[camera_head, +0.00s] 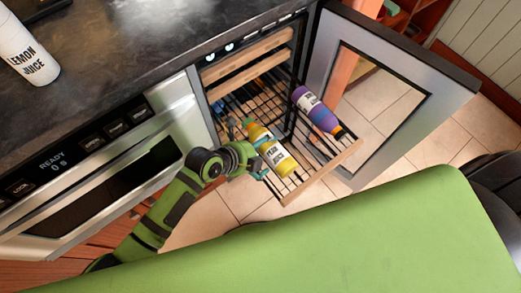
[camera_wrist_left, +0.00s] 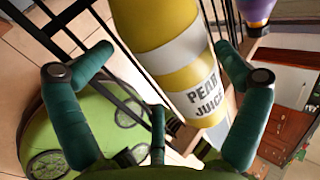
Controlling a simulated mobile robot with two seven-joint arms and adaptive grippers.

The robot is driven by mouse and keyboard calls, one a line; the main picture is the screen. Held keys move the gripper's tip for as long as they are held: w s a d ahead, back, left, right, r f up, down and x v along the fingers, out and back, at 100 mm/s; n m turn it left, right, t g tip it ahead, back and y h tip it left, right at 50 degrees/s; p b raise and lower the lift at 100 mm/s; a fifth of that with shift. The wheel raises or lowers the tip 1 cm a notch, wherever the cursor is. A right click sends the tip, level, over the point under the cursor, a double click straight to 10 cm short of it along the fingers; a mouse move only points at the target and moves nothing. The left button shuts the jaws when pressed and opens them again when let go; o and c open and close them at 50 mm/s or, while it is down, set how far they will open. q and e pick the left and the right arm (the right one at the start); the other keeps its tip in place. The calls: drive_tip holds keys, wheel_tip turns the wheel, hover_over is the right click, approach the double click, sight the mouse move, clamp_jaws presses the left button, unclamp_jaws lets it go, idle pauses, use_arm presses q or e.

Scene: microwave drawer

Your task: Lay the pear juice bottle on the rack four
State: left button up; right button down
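The yellow pear juice bottle (camera_head: 269,149) lies on its side on a pulled-out wire rack (camera_head: 284,187) with a wooden front, in the open cabinet. My left gripper (camera_head: 259,160) is at the bottle's left side in the head view. In the left wrist view the bottle (camera_wrist_left: 170,50) with its white label lies between and beyond the spread teal fingers (camera_wrist_left: 164,50). The fingers look open, with a small gap on the left. Contact on the right is unclear. My right gripper is not in view.
A purple bottle (camera_head: 316,109) lies on the same rack, to the right. Another wooden-fronted rack (camera_head: 245,57) sits higher in the cabinet. The glass door (camera_head: 390,98) stands open at the right. A lemon juice bottle (camera_head: 25,50) stands on the dark counter (camera_head: 120,45).

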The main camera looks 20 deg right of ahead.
use_arm(q)
drive_tip(key=shift+s+a+f, duration=0.15)
drive_tip(key=shift+a+f, duration=0.2)
drive_tip(key=shift+f, duration=0.2)
drive_tip(key=shift+a, duration=0.1)
drive_tip(key=v, duration=1.2)
drive_tip(key=shift+d+r, duration=0.35)
drive_tip(key=shift+r, duration=0.15)
